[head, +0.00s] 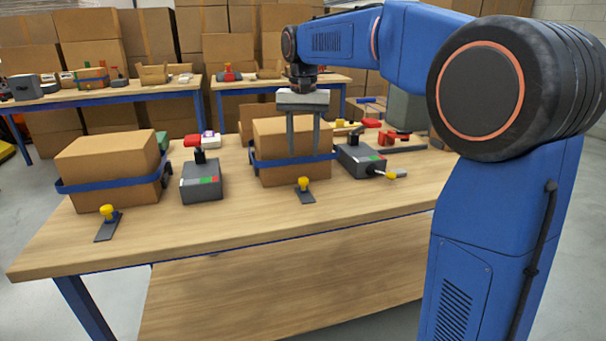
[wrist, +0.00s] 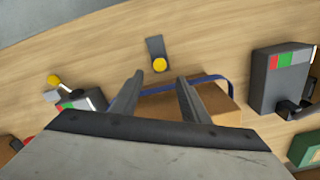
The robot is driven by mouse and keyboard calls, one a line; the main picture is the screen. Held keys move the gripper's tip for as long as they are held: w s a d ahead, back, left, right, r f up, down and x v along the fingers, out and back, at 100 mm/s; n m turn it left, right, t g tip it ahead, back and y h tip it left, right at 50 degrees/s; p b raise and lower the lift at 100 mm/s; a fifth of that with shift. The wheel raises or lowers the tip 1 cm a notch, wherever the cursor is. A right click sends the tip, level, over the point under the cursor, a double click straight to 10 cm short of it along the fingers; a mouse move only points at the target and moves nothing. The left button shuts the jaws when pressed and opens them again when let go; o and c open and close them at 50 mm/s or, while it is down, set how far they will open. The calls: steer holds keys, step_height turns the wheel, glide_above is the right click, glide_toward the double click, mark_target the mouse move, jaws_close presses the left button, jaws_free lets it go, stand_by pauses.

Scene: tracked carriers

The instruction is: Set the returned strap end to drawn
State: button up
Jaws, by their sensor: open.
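My gripper (head: 303,150) points down at the right-hand cardboard box (head: 270,171), its two fingers apart and nothing between them. In the wrist view my gripper (wrist: 160,82) spans the space before a blue strap (wrist: 215,77) around that box. A yellow knob (head: 304,183) on a dark flat plate (head: 307,197) lies on the table in front of this box; the knob also shows beyond my fingertips in the wrist view (wrist: 160,64). A left box (head: 105,171) has its own blue strap (head: 100,185) and a yellow knob (head: 107,212) in front. Which part is the returned strap end I cannot tell.
A grey unit (head: 201,182) with red and green marks stands between the boxes. Another grey unit (head: 360,160) stands right of the right box, with a yellow knob (head: 391,176) beside it. Red tools (head: 388,138) lie behind.

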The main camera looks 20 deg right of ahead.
mark_target(303, 178)
step_height(303, 178, down, 9)
steer(key=shift+r, duration=0.15)
stand_by(0.4)
